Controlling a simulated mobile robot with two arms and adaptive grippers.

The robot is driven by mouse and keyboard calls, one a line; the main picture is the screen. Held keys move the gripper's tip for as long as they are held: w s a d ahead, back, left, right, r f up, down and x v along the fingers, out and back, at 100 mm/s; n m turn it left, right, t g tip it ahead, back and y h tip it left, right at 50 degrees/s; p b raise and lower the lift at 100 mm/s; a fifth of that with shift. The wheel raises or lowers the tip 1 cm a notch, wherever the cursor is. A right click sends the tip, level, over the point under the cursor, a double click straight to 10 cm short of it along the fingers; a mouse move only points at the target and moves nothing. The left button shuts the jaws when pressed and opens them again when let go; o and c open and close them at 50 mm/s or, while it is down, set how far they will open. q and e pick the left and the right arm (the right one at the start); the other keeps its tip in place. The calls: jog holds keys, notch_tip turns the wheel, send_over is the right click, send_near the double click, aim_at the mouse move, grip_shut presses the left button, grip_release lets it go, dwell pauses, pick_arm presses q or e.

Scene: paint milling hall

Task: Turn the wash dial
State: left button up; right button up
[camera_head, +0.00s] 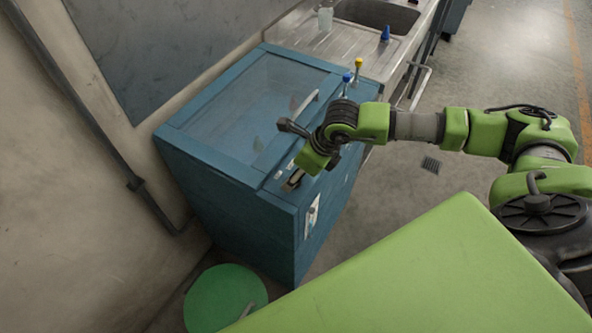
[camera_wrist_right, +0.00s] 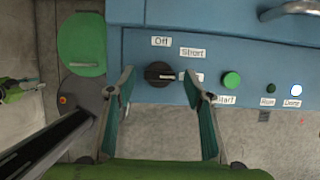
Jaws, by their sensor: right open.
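The wash dial (camera_wrist_right: 159,74) is a round black knob on the blue machine's front panel in the right wrist view. A light mark on it seems to point right. Labels reading Off (camera_wrist_right: 161,41) and apparently Short (camera_wrist_right: 193,53) sit above it; a third is partly covered by a finger. My right gripper (camera_wrist_right: 158,80) is open, its fingers on either side of the dial; I cannot tell whether they touch it. In the head view my right gripper (camera_head: 294,181) is at the machine's front edge and the dial is hidden. My left gripper is not in view.
The blue machine (camera_head: 205,160) has a lid with a bar handle (camera_head: 305,104). A green button (camera_wrist_right: 231,80) and small lamps (camera_wrist_right: 296,90) lie right of the dial. A green round lid (camera_head: 222,295) is at lower left. A steel sink (camera_head: 375,14) stands behind.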

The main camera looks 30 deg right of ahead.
jog(key=shift+w+f, duration=0.15)
jog(key=shift+f, duration=0.2)
jog(key=c, duration=1.1)
